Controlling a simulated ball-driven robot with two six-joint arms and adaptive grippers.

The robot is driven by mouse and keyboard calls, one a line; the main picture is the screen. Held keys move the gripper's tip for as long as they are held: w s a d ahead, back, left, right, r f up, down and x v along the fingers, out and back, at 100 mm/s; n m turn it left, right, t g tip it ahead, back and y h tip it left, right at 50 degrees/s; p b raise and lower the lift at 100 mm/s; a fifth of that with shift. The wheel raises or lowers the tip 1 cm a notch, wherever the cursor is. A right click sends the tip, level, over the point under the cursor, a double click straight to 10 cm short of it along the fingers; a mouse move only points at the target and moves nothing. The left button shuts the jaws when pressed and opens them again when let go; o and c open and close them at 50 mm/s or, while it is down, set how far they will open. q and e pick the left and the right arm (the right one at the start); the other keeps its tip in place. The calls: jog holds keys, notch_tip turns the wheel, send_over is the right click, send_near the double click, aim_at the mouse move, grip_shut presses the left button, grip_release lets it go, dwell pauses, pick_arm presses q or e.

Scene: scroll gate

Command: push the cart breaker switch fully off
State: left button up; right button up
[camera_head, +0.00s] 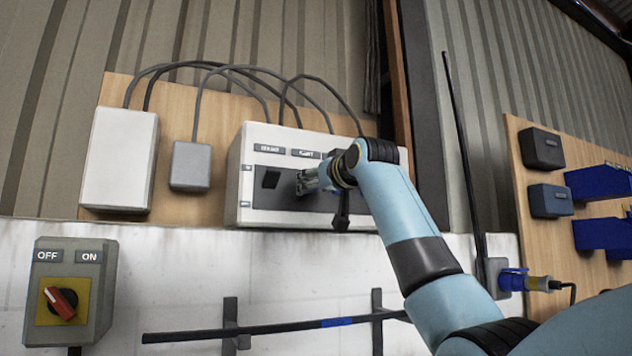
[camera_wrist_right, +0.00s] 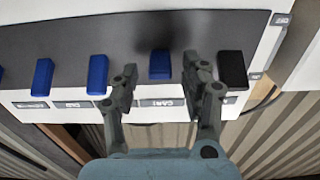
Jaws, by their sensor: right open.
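The breaker box (camera_head: 243,214) is a pale wall box with a dark face strip. In the right wrist view the box shows upside down, with a row of switches on its dark strip (camera_wrist_right: 205,30). The blue cart switch (camera_wrist_right: 160,65) stands by the label that seems to read CART. My right gripper (camera_wrist_right: 161,72) is open, with one finger on each side of that switch; I cannot tell whether they touch it. In the head view my right gripper (camera_head: 312,180) is at the dark strip and hides the cart switch. My left gripper is not in view.
A black switch (camera_wrist_right: 232,70) sits close beside one finger, and other blue switches (camera_wrist_right: 97,75) stand on the other side. The head view also shows a rotary switch box (camera_head: 75,280), a white box (camera_head: 118,160), a small grey box (camera_head: 191,166) and cables above.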

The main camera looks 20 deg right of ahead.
grip_shut()
jog(key=f+t+b, duration=0.1)
jog(key=t+b, duration=0.1)
jog(key=b, duration=0.2)
jog(key=f+t+b, duration=0.1)
jog(key=t+b, duration=0.1)
jog(key=b, duration=0.2)
jog(key=w+f+t+b, duration=0.1)
jog(key=f+t+b, duration=0.1)
jog(key=b, duration=0.2)
jog(key=shift+b, duration=0.35)
jog(key=shift+r+t+b, duration=0.1)
jog(key=shift+t+b, duration=0.5)
grip_release()
